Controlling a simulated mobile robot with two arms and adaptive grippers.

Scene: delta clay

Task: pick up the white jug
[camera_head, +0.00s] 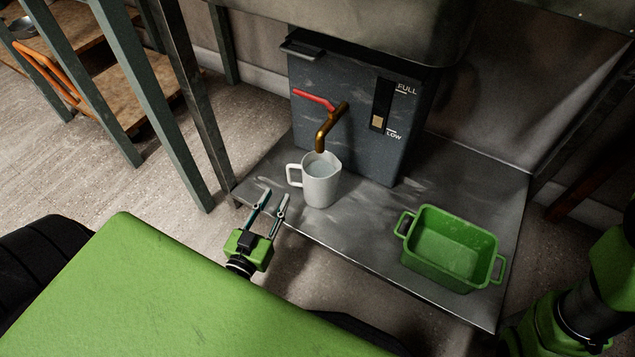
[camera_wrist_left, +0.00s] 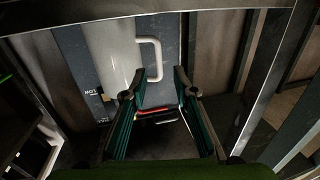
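The white jug (camera_head: 321,188) stands upright on the metal shelf, under the brass tap (camera_head: 331,127). Its handle points left, and a pale bluish surface that looks like liquid shows inside it. My left gripper (camera_head: 276,196) is open and empty, in front and to the left of the jug, with its fingers pointing towards the shelf. In the left wrist view, which looks upside down, the jug (camera_wrist_left: 112,50) and its handle lie just beyond the open fingertips (camera_wrist_left: 160,76), apart from them. My right gripper is not in view; only parts of my right arm show at lower right.
A dark tank (camera_head: 350,95) with a red tap lever (camera_head: 314,99) and a level gauge stands behind the jug. A green tub (camera_head: 452,277) stands on the metal shelf (camera_head: 375,235) to the right. A metal post (camera_head: 193,95) rises left of the shelf.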

